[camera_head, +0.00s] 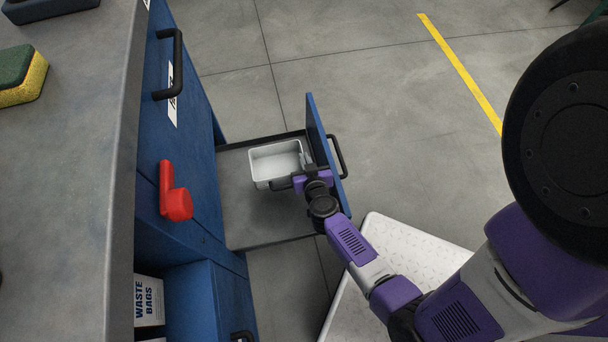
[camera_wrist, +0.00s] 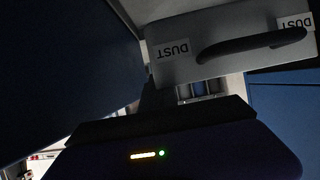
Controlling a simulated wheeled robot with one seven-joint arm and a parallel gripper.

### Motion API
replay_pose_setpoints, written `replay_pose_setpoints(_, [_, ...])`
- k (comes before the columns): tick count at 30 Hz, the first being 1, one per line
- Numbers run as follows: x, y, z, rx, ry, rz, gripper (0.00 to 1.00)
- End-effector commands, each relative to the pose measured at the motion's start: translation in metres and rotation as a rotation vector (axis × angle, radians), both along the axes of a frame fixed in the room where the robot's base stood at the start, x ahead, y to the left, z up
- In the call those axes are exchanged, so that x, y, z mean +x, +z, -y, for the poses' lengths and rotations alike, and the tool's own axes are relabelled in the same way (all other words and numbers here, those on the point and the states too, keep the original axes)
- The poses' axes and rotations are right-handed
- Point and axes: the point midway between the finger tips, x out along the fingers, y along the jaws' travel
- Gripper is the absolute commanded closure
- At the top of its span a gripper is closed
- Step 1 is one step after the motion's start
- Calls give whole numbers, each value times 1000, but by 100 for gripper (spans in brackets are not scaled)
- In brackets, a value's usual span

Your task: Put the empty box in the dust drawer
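The empty box (camera_head: 262,170) is light grey, open-topped and bare inside. It is within the pulled-out dust drawer (camera_head: 270,226), towards the far side; whether it rests on the drawer floor is unclear. In the wrist view a grey face (camera_wrist: 220,32) with two DUST labels and a dark handle (camera_wrist: 250,44) fills the top; it looks like the box. My gripper (camera_head: 283,185) is at the box's near right corner, by the drawer front. In the wrist view my gripper (camera_wrist: 198,92) is just below that face. Its grip is dark and partly hidden.
The blue cabinet (camera_head: 180,120) has a red handle (camera_head: 175,192) and a black pull (camera_head: 172,65). The drawer's blue front (camera_head: 322,150) stands close beside my wrist. A lower compartment holds a waste bags carton (camera_head: 149,302). A sponge (camera_head: 22,75) lies on the worktop. Floor beyond is clear.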

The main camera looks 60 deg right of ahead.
Motion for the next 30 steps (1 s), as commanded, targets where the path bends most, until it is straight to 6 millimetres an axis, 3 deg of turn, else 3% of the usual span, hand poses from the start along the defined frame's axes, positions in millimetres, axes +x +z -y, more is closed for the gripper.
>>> replay_pose_setpoints(1, [0, -16, 0, -1, 1, 1, 100])
replay_pose_setpoints(12, [1, -71, 0, -1, 1, 0, 100])
replay_pose_setpoints(23, [0, -91, 0, 0, 1, 0, 100])
replay_pose_setpoints(30, [1, -121, 0, 0, 1, 0, 100])
